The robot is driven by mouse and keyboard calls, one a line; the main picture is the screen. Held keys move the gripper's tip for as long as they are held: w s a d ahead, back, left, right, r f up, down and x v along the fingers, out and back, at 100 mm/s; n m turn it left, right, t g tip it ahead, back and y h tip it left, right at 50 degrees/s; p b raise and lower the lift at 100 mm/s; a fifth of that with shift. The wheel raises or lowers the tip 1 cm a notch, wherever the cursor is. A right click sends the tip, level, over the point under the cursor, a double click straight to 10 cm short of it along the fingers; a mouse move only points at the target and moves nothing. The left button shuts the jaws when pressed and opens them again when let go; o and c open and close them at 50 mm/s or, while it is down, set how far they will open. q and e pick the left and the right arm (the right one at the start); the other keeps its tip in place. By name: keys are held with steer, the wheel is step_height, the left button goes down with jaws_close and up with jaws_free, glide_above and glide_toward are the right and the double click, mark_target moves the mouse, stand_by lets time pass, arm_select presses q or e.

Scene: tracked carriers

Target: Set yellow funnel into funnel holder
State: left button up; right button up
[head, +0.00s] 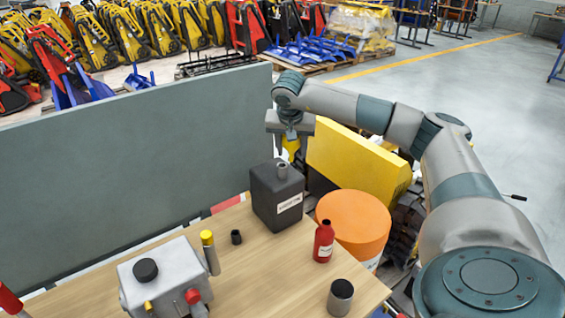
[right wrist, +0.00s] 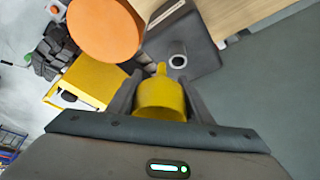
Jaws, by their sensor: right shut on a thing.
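My right gripper (head: 291,143) is shut on the yellow funnel (right wrist: 162,98), above the far end of the wooden table. In the right wrist view the funnel sits between both fingers, its narrow spout pointing away from the wrist. In the head view the gripper mostly hides the funnel. The funnel is apart from the black canister (head: 268,208), which stands upright below with an open neck; that neck also shows in the right wrist view (right wrist: 178,61). I cannot tell which thing is the funnel holder. My left gripper is out of view.
On the table (head: 262,275) stand a small black cap (head: 236,237), red bottle (head: 323,243), dark cup (head: 341,297), yellow-topped cylinder (head: 211,255) and grey metal box (head: 165,278). A grey panel (head: 130,160) rises behind. An orange drum (head: 353,220) and yellow machine (head: 355,165) stand right.

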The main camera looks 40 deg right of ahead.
steer(key=s+d+r+b, duration=0.3)
steer(key=s+r, duration=0.2)
steer(key=s, duration=0.3)
steer(key=shift+d, duration=0.3)
steer(key=shift+w, duration=0.1)
